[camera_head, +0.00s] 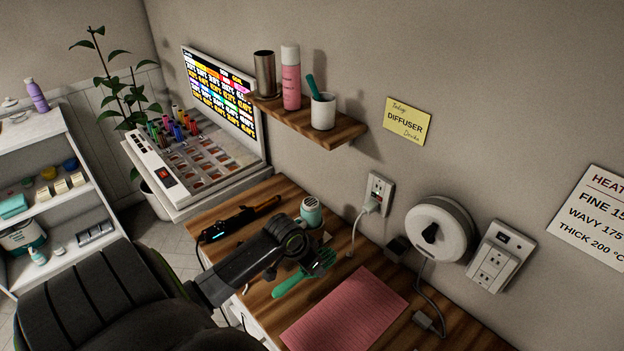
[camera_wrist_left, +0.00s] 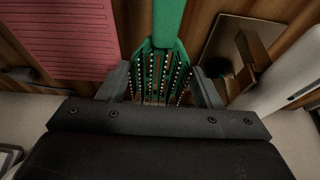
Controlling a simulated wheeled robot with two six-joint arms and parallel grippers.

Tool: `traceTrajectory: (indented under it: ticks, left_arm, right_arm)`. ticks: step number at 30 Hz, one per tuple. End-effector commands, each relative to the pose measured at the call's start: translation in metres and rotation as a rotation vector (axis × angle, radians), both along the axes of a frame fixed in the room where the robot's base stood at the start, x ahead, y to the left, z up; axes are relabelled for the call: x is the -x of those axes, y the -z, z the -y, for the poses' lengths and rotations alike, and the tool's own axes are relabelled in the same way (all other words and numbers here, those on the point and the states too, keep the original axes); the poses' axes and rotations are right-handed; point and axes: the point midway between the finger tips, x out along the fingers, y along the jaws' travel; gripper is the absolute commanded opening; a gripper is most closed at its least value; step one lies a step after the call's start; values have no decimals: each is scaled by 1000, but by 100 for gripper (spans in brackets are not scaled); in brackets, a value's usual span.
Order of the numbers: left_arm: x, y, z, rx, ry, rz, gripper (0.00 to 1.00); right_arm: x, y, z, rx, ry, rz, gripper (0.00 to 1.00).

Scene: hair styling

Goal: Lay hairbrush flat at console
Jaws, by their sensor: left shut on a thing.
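The hairbrush is green, and its handle (camera_head: 297,286) shows over the wooden console (camera_head: 365,260) in the head view. My left gripper (camera_head: 316,262) is around the brush head, beside the pink mat. My right gripper is not in view.
A pink mat (camera_head: 345,307) lies on the console's front part. A black styling iron (camera_head: 238,221) and a teal-and-white rounded tool (camera_head: 312,210) are behind the gripper. A wall shelf (camera_head: 325,131) holds a pink bottle and cups. A plugged cord (camera_head: 353,235) hangs down.

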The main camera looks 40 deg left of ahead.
Motion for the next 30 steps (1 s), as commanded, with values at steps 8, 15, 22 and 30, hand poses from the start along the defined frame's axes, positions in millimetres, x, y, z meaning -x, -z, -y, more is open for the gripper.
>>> traceTrajectory:
  ticks: [8,15,22,30]
  left_arm:
    - [1,30,1,1,-1,-3,36]
    - [0,54,1,0,-1,0,36]
    - [-1,55,0,-1,1,1,36]
    - [0,58,0,-1,1,0,76]
  right_arm:
    - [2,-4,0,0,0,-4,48]
    - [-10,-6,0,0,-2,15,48]
    - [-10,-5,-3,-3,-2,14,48]
    - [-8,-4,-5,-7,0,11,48]
